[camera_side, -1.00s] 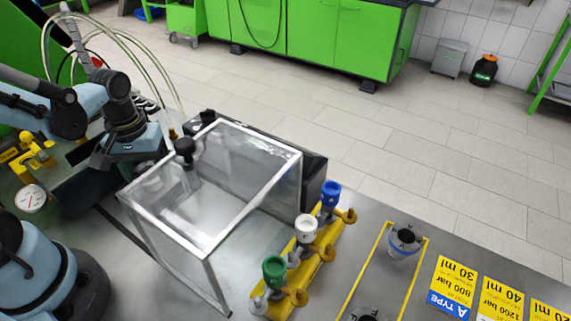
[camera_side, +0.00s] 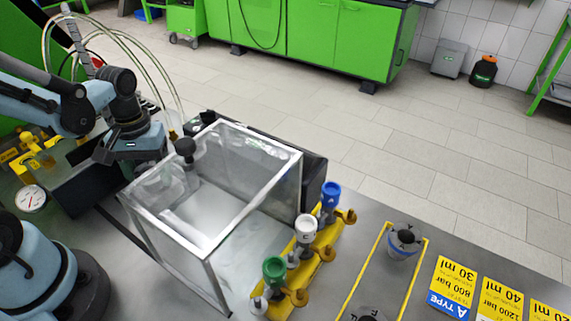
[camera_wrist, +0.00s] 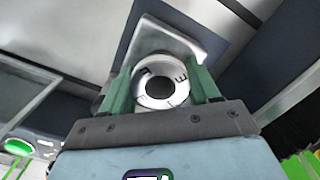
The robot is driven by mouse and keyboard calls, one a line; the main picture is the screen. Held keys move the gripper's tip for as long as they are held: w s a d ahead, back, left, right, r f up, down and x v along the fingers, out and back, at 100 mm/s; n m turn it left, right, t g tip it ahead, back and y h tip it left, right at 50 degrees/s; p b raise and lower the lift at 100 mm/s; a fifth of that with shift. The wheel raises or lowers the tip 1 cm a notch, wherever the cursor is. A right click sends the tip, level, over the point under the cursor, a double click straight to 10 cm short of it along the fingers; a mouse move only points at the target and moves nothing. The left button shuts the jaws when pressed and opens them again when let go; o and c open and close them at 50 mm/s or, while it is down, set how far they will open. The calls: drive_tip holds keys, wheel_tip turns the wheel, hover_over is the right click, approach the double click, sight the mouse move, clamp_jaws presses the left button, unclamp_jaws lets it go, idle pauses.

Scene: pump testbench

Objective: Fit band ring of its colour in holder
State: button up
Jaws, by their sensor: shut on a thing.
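In the wrist view my gripper (camera_wrist: 160,78) has its two green fingers closed on either side of a round white ring (camera_wrist: 160,104) with dark letters and a dark centre. A bright bent metal plate (camera_wrist: 150,38) lies right behind the ring; I cannot tell whether they touch. In the side view my wrist (camera_side: 132,145) is at the left, behind the clear box, and the fingertips and ring are hidden or too small to make out. A yellow rack (camera_side: 318,262) bears green (camera_side: 274,269), white (camera_side: 306,226) and blue (camera_side: 331,192) topped parts.
A clear-walled box (camera_side: 208,254) with a black knob (camera_side: 185,147) stands between my wrist and the rack. A dial gauge (camera_side: 31,198) is at the left. A grey cup (camera_side: 403,250) stands inside a yellow outline at the right, beside yellow label cards (camera_side: 456,279).

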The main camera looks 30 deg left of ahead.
drive_tip(key=shift+f+t, duration=0.4)
drive_tip(key=shift+f, duration=1)
idle(0.4)
drive_tip(key=o, duration=1.1)
drive_tip(key=shift+o, duration=0.7)
wheel_tip(320, 180, up, 7)
drive_tip(key=shift+s, duration=0.1)
drive_tip(key=w+d+r+m+t, duration=0.4)
drive_tip(key=d+r+m+t, duration=0.1)
drive_tip(key=m+t, duration=0.2)
drive_tip(key=shift+r, duration=0.35)
